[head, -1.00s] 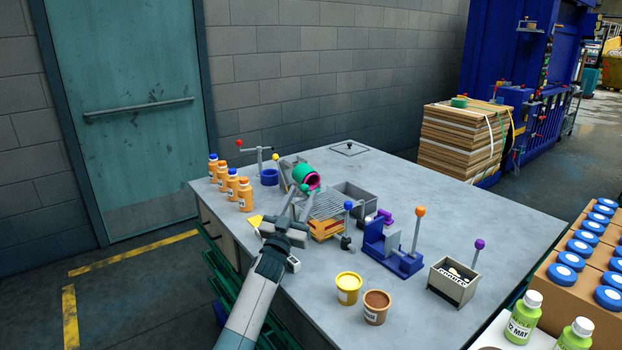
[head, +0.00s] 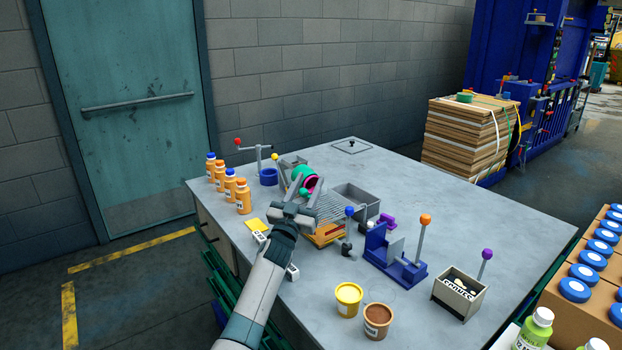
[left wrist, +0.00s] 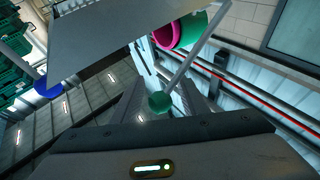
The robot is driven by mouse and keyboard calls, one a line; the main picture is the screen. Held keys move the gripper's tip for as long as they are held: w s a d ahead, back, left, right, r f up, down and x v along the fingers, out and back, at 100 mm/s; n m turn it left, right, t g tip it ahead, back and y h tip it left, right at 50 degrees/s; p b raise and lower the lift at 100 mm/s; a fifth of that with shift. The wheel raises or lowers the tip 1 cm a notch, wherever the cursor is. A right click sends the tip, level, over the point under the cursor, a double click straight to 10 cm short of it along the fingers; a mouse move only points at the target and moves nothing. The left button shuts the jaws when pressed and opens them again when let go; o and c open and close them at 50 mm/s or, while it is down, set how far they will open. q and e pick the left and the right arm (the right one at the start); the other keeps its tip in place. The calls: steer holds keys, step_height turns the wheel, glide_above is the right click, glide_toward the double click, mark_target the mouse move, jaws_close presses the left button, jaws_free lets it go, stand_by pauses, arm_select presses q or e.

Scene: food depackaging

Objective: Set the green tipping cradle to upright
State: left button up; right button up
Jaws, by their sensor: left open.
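The green tipping cradle (head: 299,173) is a short green drum with a pink inside, at the back left of the table. It is tipped, its pink mouth facing front right. Its lever ends in a green knob (head: 304,192). My left gripper (head: 308,183) is open in front of the cradle, one finger on each side of the knob. In the left wrist view the knob (left wrist: 160,102) lies between the two fingers, on a thin grey rod. The green drum (left wrist: 192,28) shows above it. I cannot tell whether a finger touches the knob. My right gripper is not in view.
A grey grate and bin (head: 357,197) stand right of the cradle. A blue-knobbed lever (head: 349,211) and a blue fixture (head: 380,250) stand nearer the front. Orange bottles (head: 243,196) line the left edge.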

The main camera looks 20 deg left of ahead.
arm_select(q)
steer(key=shift+w+r, duration=0.15)
steer(key=shift+r, duration=0.1)
steer(key=shift+c, duration=0.9)
jaws_close()
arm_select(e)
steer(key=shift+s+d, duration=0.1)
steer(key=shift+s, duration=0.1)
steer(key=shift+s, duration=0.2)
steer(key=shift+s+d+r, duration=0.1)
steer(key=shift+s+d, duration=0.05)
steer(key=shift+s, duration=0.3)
